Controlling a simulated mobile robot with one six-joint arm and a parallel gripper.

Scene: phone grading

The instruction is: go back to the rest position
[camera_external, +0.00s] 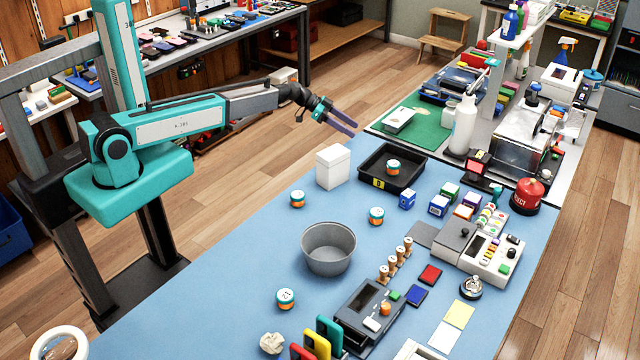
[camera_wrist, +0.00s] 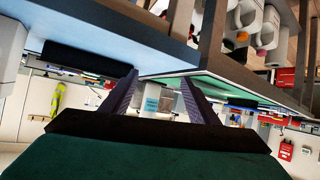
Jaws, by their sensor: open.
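My gripper (camera_external: 342,122) is at the end of my outstretched arm, in the air near the far edge of the blue table (camera_external: 220,280). Its two dark fingers are apart with nothing between them. In the wrist view, my gripper (camera_wrist: 165,92) shows both fingers spread and empty, with the room tilted behind them. In the external view, a white box (camera_external: 333,167) stands on the table below my gripper, and a black tray (camera_external: 420,180) with a small orange-and-white jar (camera_external: 393,166) in it lies to the right.
A grey bowl (camera_external: 328,248) stands mid-table. More small jars (camera_external: 297,199) sit around it. A white bottle (camera_external: 463,125) stands beside a green mat (camera_external: 410,128) at the back right. A grey device (camera_external: 365,310) and colored phones (camera_external: 328,335) are at the front. The table's left part is clear.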

